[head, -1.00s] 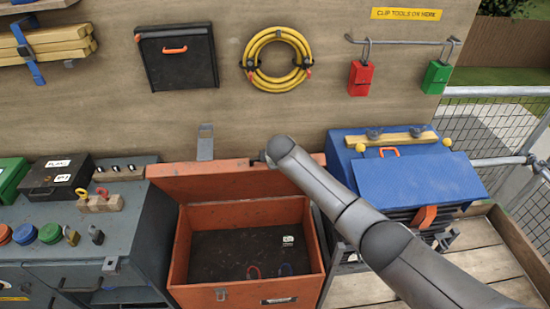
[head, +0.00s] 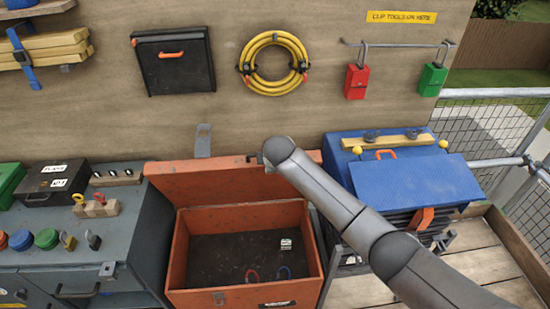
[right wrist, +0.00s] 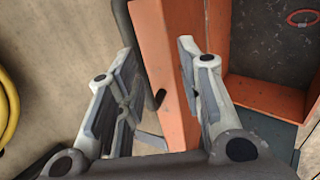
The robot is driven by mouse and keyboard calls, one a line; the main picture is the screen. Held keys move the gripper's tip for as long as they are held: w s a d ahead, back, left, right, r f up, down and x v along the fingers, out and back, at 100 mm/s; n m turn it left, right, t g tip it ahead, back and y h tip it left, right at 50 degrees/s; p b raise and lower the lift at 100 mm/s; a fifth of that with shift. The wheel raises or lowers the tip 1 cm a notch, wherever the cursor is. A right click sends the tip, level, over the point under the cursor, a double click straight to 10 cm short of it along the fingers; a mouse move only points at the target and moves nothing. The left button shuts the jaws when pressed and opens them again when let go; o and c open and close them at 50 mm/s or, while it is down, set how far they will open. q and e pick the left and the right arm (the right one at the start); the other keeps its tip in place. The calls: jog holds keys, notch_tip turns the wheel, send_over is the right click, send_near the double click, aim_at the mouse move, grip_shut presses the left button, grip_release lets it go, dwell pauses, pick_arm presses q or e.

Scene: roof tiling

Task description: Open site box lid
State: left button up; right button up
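The orange site box (head: 189,250) stands open in the middle of the head view, and its dark floor shows. Its orange lid (head: 215,183) is raised at the back of the box, near the board. My right gripper (head: 264,157) is at the lid's top edge, its fingers largely hidden by my arm. In the right wrist view the two fingers of my right gripper (right wrist: 158,75) are apart. The lid (right wrist: 165,40) and a dark handle (right wrist: 150,70) show between and beyond them; I cannot tell whether they touch. My left gripper is out of view.
A grey cabinet (head: 120,225) stands left of the box, with a blue box (head: 420,185) to the right. The plywood board behind holds a yellow hose (head: 249,72) and a black case (head: 174,60). Small red and blue loops (head: 253,274) lie inside the open box.

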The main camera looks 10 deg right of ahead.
jog(key=v, duration=0.8)
jog(key=shift+f, duration=0.1)
jog(key=s+d+f+m+g+b, duration=0.1)
jog(key=s+d+f+m, duration=0.3)
jog(key=f, duration=0.9)
jog(key=s+d+f+m+g+b, duration=0.15)
jog(key=s+f, duration=0.45)
jog(key=f, duration=0.7)
jog(key=s+d+f+m+g, duration=0.1)
jog(key=s+d+f+m, duration=0.25)
jog(key=f, duration=0.85)
jog(key=s+d+f+m+g, duration=0.1)
jog(key=s+f, duration=0.6)
jog(key=s, duration=0.8)
jog(key=s+d+f+m+g+b, duration=0.1)
jog(key=s+d+f+m, duration=0.2)
jog(key=s+f, duration=0.5)
jog(key=s+d+f+m+g+b, duration=0.1)
jog(key=s+f, duration=0.7)
jog(key=s, duration=1.3)
jog(key=d+m+g, duration=0.1)
jog(key=d, duration=0.1)
jog(key=shift+s+d+m, duration=0.3)
jog(key=shift+s+d, duration=0.05)
jog(key=shift+d, duration=0.05)
